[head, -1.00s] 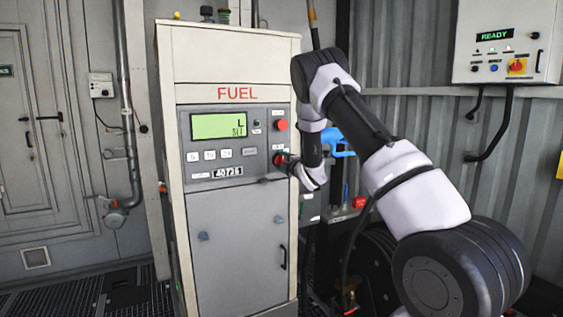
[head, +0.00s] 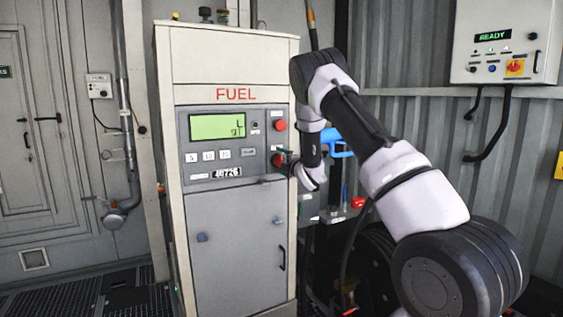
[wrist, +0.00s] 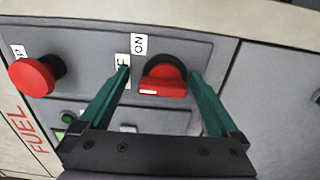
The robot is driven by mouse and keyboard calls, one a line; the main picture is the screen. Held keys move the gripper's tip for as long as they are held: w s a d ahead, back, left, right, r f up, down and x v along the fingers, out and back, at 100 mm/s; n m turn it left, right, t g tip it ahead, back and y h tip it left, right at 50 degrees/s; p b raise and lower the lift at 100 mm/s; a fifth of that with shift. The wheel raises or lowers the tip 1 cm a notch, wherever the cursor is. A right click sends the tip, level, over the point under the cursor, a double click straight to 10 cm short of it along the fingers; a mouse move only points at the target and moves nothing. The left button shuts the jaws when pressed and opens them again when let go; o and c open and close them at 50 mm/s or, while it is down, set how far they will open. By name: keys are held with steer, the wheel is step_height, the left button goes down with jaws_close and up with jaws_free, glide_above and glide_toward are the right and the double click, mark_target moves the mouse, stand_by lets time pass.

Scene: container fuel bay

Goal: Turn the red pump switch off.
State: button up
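The red pump switch (wrist: 165,82) is a rotary knob with a black base on the grey panel of the fuel pump. A white mark shows at the left end of its red bar in the wrist view. The ON label (wrist: 140,44) is above it to the left; a second label (wrist: 122,68), ending in F, is partly hidden by a finger. My gripper (wrist: 160,73) is open, its green fingers on either side of the knob with small gaps visible. In the head view my gripper (head: 287,159) is at the panel's right side, partly covering the switch (head: 277,160).
A red push button (wrist: 32,76) sits left of the knob in the wrist view, and above the switch in the head view (head: 280,125). The pump display (head: 217,127) is lit green. A blue nozzle (head: 337,142) hangs right of the pump. A wall control box (head: 505,42) reads READY.

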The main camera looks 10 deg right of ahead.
steer(key=v, duration=1.1)
steer(key=shift+r, duration=0.1)
steer(key=s+d+r+m+g+h, duration=0.25)
steer(key=s+d+r+m, duration=0.2)
steer(key=r+m, duration=0.3)
steer(key=s+d+r+m+g+h, duration=0.1)
steer(key=s+d+r+m+h, duration=0.25)
steer(key=s+r+m, duration=0.35)
steer(key=s+a+r+m+g, duration=0.1)
steer(key=s+m+g, duration=0.1)
steer(key=s, duration=0.8)
steer(key=s+a+m+g+y, duration=0.1)
steer(key=s+m, duration=0.4)
steer(key=s, duration=0.6)
steer(key=s+a+r+m+g+y, duration=0.1)
steer(key=s+a+m+g, duration=0.2)
steer(key=s, duration=0.8)
steer(key=shift+s+a+r+m+g, duration=0.15)
steer(key=shift+r+m+g, duration=0.2)
steer(key=shift+m, duration=0.4)
steer(key=shift+r, duration=0.1)
